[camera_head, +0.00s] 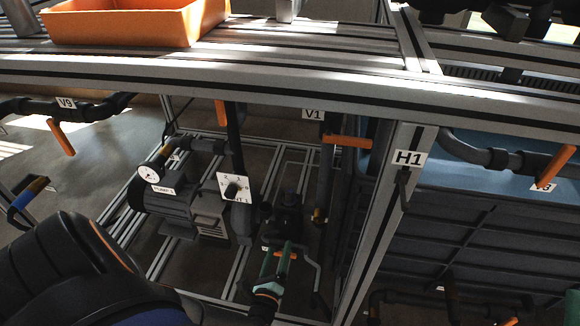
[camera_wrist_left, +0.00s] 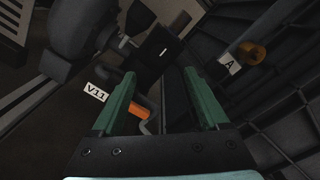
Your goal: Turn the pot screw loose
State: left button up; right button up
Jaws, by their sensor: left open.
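A dark pot-like fitting (camera_head: 288,218) stands low inside the frame, right of the pump, in the head view. I cannot clearly make out its screw. My left gripper (camera_head: 278,260) is open, its green fingers just in front of and below the fitting. In the left wrist view the open left gripper (camera_wrist_left: 159,78) has nothing between its fingers. A dark block (camera_wrist_left: 155,48) with a small white mark lies beyond the fingertips, with a black knob-like part (camera_wrist_left: 140,17) above it. A green piece at the head view's lower right corner may be my right gripper, mostly cut off.
An orange valve handle (camera_wrist_left: 139,111) and V11 label (camera_wrist_left: 96,92) sit close to the left finger. The pump (camera_head: 185,205), gauge (camera_head: 149,173) and dial plate (camera_head: 235,187) stand left. The H1 post (camera_head: 385,235) stands right, under a slatted bench (camera_head: 300,85) with an orange bin (camera_head: 130,22).

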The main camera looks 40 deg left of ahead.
aim_at(286, 224)
pick_arm(q)
jog(key=shift+b+x, duration=0.6)
jog(key=shift+x, duration=4.3)
grip_shut()
jog(key=shift+s, duration=0.1)
